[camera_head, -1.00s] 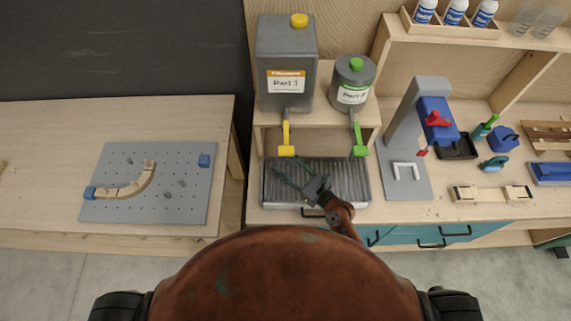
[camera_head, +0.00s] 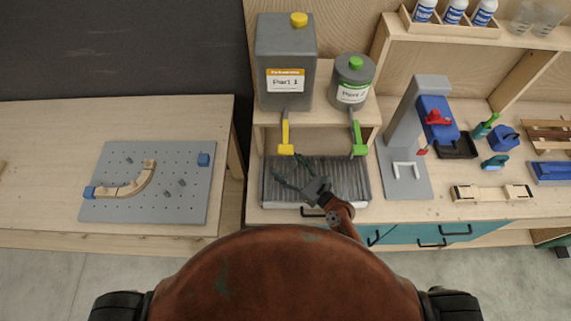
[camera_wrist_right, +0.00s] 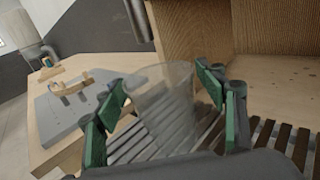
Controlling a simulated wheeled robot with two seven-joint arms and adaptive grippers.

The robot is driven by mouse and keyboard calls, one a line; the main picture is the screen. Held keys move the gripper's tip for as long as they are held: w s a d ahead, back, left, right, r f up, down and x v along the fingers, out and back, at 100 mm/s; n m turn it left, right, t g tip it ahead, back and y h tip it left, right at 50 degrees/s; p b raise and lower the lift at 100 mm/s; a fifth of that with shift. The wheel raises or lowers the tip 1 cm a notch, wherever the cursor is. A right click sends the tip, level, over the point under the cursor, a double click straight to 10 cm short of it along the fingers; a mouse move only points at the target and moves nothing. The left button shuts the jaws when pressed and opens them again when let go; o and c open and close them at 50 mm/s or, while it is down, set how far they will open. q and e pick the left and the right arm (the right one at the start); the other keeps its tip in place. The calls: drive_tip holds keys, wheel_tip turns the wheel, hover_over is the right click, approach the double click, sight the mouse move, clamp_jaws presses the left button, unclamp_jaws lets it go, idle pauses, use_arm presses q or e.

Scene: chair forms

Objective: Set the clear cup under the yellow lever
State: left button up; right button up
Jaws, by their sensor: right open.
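The clear cup (camera_wrist_right: 165,105) shows in the right wrist view, standing on the slatted grate between the two spread green-padded fingers of my right gripper (camera_wrist_right: 162,86). In the head view the cup is too faint to make out. My right gripper (camera_head: 287,168) is open there, over the left part of the grate, just in front of the yellow lever (camera_head: 285,136). The lever hangs below the grey Part 1 container (camera_head: 286,60). My left gripper is not in view.
The ribbed drip tray (camera_head: 345,185) is clear to the right of my gripper. A green lever (camera_head: 357,138) hangs from the Part 2 can (camera_head: 352,80). A grey stand with a blue clamp (camera_head: 433,115) stands at the right. Other clear cups (camera_head: 535,18) are on the upper shelf.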

drive_tip(key=b+v, duration=0.2)
drive_tip(key=v, duration=0.9)
drive_tip(key=shift+r, duration=0.1)
drive_tip(key=shift+s+d+r, duration=0.1)
drive_tip(key=shift+s+d, duration=0.25)
